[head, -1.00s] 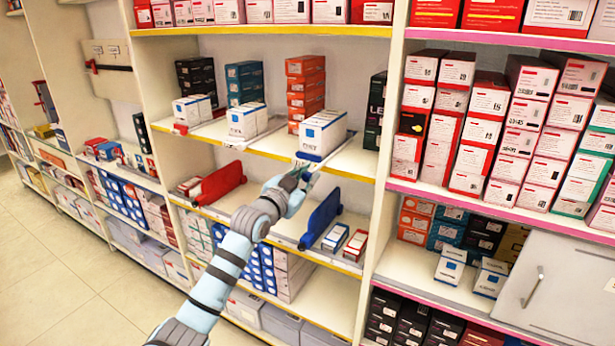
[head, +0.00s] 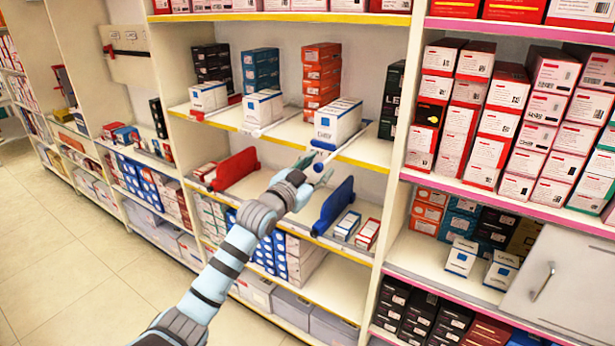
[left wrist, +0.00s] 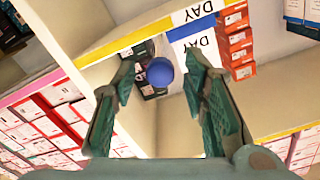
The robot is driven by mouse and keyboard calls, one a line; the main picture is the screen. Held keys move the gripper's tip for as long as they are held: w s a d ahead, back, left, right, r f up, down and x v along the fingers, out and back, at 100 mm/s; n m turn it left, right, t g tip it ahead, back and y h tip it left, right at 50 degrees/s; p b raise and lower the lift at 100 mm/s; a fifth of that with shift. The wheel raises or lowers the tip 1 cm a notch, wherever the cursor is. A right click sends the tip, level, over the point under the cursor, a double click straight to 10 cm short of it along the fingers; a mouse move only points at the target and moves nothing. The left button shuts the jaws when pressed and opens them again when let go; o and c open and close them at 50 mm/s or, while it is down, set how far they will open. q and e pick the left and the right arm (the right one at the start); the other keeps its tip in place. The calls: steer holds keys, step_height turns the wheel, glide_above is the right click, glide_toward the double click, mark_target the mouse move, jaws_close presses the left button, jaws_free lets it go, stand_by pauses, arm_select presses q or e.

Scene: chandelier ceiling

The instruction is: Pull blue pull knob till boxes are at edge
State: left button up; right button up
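The blue pull knob (head: 318,167) is a small blue ball at the front of the yellow-edged shelf, below the white boxes with blue bands (head: 338,120). These boxes stand on a pull-out strip and also show behind the knob in the left wrist view (left wrist: 195,42). My left gripper (head: 313,172) is at the knob, below the shelf edge. In the left wrist view its two green fingers are spread apart, with the knob (left wrist: 160,73) between their tips and a gap showing on each side. My right gripper is not in view.
The yellow shelf edge (head: 375,166) runs beside the gripper. Below it, a blue divider (head: 333,206) and a red divider (head: 235,168) stand on the lower shelf. Other white boxes (head: 263,108) are to the left. Stacked red boxes (head: 500,120) fill the right bay.

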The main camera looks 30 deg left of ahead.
arm_select(q)
steer(key=s, duration=1)
steer(key=shift+s, duration=0.15)
steer(key=shift+d, duration=0.1)
